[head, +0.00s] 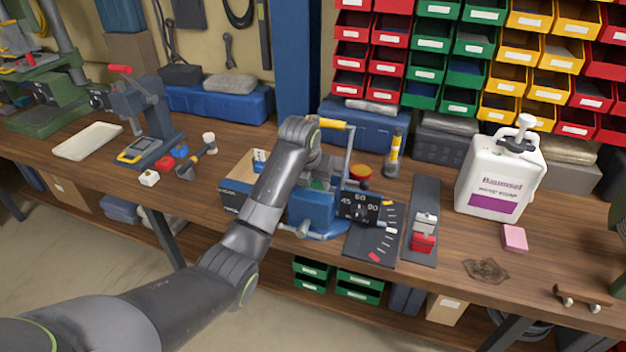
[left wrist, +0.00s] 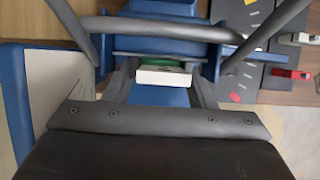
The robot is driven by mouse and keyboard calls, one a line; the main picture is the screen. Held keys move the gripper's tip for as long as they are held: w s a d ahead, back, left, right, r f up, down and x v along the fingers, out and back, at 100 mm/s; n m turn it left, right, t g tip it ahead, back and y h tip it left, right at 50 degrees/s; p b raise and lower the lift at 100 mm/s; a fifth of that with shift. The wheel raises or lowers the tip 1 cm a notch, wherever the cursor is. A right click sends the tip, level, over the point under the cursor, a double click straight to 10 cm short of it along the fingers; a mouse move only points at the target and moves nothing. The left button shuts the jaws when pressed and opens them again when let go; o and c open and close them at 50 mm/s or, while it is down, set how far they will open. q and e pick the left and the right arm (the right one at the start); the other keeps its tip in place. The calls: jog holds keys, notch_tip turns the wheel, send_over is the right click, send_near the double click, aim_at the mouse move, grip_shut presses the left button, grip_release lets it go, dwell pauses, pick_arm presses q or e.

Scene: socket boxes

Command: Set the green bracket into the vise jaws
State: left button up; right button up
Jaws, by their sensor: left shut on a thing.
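The blue vise (head: 312,212) stands near the front edge of the workbench, and its blue body (left wrist: 165,27) fills the top middle of the left wrist view. My left gripper (head: 322,178) is over the vise, largely hidden by its own arm in the head view. In the left wrist view the left gripper (left wrist: 164,72) is shut on the green bracket (left wrist: 165,67), of which a green strip and a pale face show between the fingers. The bracket lies close to the vise jaws; whether it touches them or sits between them I cannot tell. My right gripper is out of view.
A dark angle-scale plate (head: 372,238) and a panel with a red switch (head: 423,243) lie right of the vise. A cardboard box (head: 236,180) stands left of it. A white canister (head: 498,175) and a pink block (head: 514,238) are farther right.

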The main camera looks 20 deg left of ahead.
pick_arm(q)
jog(key=shift+s+f, duration=0.15)
jog(key=shift+f, duration=0.4)
jog(key=o, duration=1.2)
jog(key=shift+f, duration=0.2)
jog(key=shift+r+b, duration=0.3)
jog(key=shift+r, duration=0.1)
jog(key=b+v, duration=0.1)
jog(key=v, duration=0.7)
jog(key=shift+s+r, duration=0.1)
jog(key=shift+r, duration=0.05)
jog(key=shift+p+v, duration=4.45)
jog(key=shift+p, duration=0.95)
